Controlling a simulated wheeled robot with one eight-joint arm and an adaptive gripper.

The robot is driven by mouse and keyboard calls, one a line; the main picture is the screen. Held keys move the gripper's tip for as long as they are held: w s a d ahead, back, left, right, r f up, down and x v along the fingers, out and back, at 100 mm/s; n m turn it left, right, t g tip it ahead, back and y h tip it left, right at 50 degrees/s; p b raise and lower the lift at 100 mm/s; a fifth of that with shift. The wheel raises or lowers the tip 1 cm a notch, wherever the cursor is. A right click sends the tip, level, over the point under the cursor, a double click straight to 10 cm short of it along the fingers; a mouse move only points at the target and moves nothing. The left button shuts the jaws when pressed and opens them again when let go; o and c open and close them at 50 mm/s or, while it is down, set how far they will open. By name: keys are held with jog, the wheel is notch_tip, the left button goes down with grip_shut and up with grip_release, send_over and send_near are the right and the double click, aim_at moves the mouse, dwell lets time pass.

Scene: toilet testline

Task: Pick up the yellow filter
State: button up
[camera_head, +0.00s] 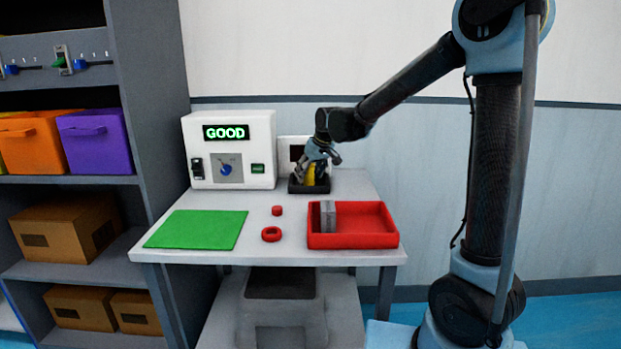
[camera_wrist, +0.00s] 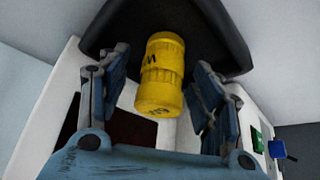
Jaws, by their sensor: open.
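The yellow filter (camera_wrist: 160,78) is a ribbed cylinder with dark markings. It sits in a dark holder (camera_head: 297,188) at the back of the white table, beside the test machine. My gripper (camera_head: 318,167) reaches down over the holder and partly hides the filter (camera_head: 309,177) in the head view. In the wrist view my gripper (camera_wrist: 160,95) is open, with one finger on each side of the filter. A gap shows on both sides of the filter.
A white machine (camera_head: 230,150) showing GOOD stands left of the holder. A green mat (camera_head: 197,229), a red ring (camera_head: 271,234), a small red piece (camera_head: 277,211) and a red tray (camera_head: 373,241) with grey blocks (camera_head: 328,217) lie nearer the front. Shelves (camera_head: 160,90) stand at left.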

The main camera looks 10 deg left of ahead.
jog(key=shift+w+a+f, duration=0.1)
jog(key=shift+a+f, duration=0.05)
jog(key=shift+f, duration=0.2)
jog(key=c, duration=1.3)
